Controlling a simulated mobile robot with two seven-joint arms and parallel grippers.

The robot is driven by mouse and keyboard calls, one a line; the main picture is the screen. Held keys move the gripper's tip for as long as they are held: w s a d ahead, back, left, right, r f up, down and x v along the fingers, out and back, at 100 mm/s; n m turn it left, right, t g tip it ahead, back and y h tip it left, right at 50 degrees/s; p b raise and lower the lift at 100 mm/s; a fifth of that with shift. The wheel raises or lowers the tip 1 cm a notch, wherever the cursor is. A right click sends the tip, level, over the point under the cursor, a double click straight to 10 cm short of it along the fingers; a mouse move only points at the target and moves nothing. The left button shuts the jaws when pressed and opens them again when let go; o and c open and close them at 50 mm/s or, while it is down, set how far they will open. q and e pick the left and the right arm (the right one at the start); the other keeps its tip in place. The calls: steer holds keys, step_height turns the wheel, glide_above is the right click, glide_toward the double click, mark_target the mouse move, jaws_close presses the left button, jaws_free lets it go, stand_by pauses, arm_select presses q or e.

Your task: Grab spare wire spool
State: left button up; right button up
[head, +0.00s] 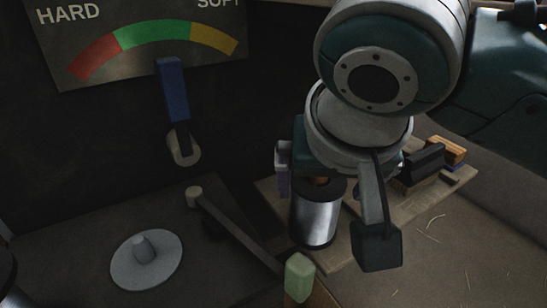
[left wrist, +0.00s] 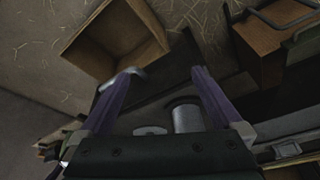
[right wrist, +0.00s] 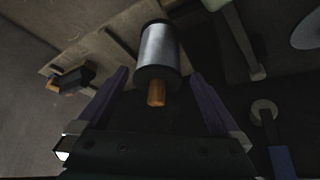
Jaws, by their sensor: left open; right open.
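The spare wire spool (head: 316,215) is a silvery cylinder with dark end rims, standing upright on a wooden board (head: 345,247). In the right wrist view the spool (right wrist: 158,52) shows a wooden peg end (right wrist: 156,94) pointing towards me. My right gripper (head: 322,184) is over the spool, pointing down, and its wrist hides part of the top. In the right wrist view its two purple fingers (right wrist: 158,76) are open, one to each side of the spool; contact is not visible. My left gripper (left wrist: 164,72) is open and empty, seen in the left wrist view.
Black and orange wooden blocks (head: 422,165) sit on the board's right part. A lever with a green grip (head: 299,277) and a grey disc (head: 146,260) are to the left. A wooden box (left wrist: 117,42) lies beyond my left gripper.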

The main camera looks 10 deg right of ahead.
mark_target(320, 196)
steer(key=b+x, duration=0.2)
steer(key=x, duration=0.2)
steer(key=b+x, duration=0.3)
steer(key=x, duration=0.1)
steer(key=shift+w+d, duration=0.2)
steer(key=shift+w, duration=0.1)
steer(key=shift+w+d+f+b, duration=0.1)
steer(key=shift+w+f+b, duration=0.25)
steer(key=shift+f+b, duration=0.1)
steer(key=shift+c, duration=0.4)
steer(key=shift+r, duration=0.1)
jaws_close()
